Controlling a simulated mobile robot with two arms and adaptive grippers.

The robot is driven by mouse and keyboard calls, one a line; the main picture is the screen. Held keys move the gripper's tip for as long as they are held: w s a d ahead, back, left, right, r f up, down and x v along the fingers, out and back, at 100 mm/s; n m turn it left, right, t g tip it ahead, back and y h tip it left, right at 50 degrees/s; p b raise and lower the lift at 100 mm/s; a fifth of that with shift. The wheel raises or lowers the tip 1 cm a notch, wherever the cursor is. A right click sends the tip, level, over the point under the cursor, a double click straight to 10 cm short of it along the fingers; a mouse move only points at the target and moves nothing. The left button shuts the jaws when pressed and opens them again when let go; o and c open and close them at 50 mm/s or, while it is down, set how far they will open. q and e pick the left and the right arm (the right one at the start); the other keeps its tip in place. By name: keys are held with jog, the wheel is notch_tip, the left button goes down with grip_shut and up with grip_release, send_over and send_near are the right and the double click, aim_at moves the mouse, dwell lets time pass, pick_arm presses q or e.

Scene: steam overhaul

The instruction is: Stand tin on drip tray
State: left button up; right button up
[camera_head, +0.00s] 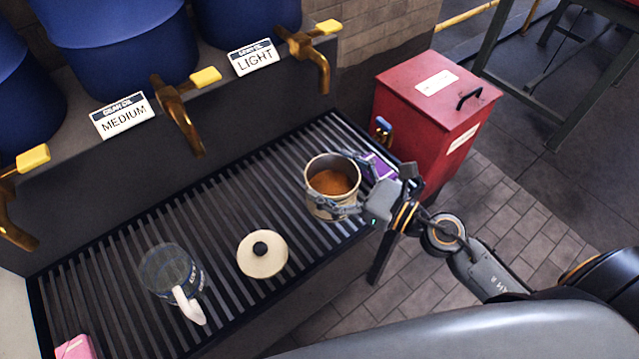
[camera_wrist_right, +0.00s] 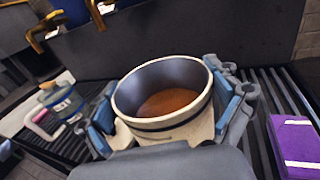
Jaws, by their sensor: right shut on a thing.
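A round cream tin (camera_head: 331,203) with a dark band holds an orange-brown substance and has no lid on. It is upright at the right end of the slatted drip tray (camera_head: 215,222). My right gripper (camera_head: 338,208) is shut on the tin, with a finger on either side. The wrist view shows the tin (camera_wrist_right: 165,100) between the blue pads of the right gripper (camera_wrist_right: 168,118). I cannot tell whether the tin's base touches the slats. A cream lid with a black knob (camera_head: 262,254) lies on the tray. My left gripper is not in view.
A clear measuring jug (camera_head: 172,272) with a white handle stands on the tray to the left. A purple box (camera_head: 380,168) is just beyond the gripper, and a pink object (camera_head: 75,348) is at the lower left. Brass taps (camera_head: 178,105) overhang the back edge. A red bin (camera_head: 432,115) stands right.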

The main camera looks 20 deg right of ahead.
aim_at(312, 185)
jog(key=f, duration=0.1)
jog(key=w+a+f, duration=0.1)
jog(key=w+f, duration=0.1)
jog(key=shift+a+b, duration=0.25)
jog(key=shift+b, duration=0.05)
jog(key=shift+w+a+f+b, duration=0.15)
jog(key=shift+f+b, duration=0.4)
jog(key=shift+f, duration=1.1)
jog(key=shift+f, duration=0.25)
jog(key=o, duration=1.5)
